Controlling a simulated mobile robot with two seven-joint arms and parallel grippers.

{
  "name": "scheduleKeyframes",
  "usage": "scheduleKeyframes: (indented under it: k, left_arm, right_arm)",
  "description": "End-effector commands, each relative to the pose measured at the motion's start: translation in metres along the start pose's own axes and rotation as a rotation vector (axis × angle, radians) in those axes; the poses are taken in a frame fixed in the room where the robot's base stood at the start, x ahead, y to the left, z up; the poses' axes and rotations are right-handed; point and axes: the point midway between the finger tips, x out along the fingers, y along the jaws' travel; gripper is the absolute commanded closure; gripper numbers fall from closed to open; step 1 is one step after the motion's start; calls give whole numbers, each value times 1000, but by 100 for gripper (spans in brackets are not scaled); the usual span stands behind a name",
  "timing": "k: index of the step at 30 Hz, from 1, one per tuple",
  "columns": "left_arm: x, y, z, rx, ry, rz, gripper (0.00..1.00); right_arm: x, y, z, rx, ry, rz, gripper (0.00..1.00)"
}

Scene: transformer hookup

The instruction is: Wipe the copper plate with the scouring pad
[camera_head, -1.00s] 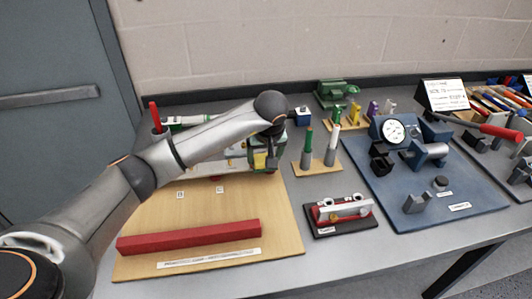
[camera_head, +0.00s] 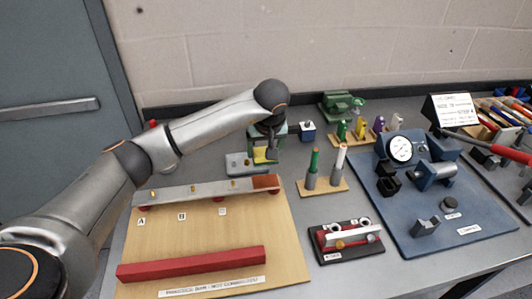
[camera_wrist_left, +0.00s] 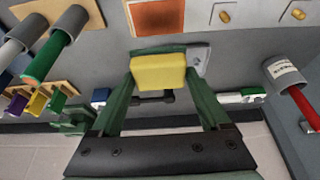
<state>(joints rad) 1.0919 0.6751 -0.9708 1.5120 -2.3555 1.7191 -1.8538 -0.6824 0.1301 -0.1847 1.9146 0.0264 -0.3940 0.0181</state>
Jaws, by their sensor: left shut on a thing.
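The copper plate (camera_head: 267,182) is the brown-orange right end of a long grey bar on the wooden board. It also shows at the top of the left wrist view (camera_wrist_left: 158,17). The scouring pad (camera_wrist_left: 158,72) is a yellow block, also partly visible in the head view (camera_head: 261,156). My left gripper (camera_wrist_left: 160,70) is shut on the pad between its green fingers. In the head view my left gripper (camera_head: 264,150) is just behind the copper plate, and the pad appears apart from it. The pad's height is hard to tell. My right gripper is not in view.
The bar carries brass studs by labels A, B and C. A red bar (camera_head: 190,263) lies in front. A grey plate (camera_head: 238,164) is behind the bar. A stand with green and white rods (camera_head: 325,187) is right of the copper plate. A blue board (camera_head: 430,215) holds a gauge.

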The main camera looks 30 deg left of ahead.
Motion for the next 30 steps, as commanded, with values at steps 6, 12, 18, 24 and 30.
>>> scheduleKeyframes:
  k: [6,12,18,24,30]
  left_arm:
    - [-19,-3,-9,-6,3,-1,91]
    - [-26,-4,-11,-6,0,-2,91]
    - [-26,-4,-11,-6,0,-2,91]
    - [-26,-4,-11,-6,0,-2,91]
    - [-26,-4,-11,-6,0,-2,91]
  right_arm:
    - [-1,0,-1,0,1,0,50]
    - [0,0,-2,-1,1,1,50]
    - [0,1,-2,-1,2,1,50]
    - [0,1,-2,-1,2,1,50]
    - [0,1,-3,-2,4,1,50]
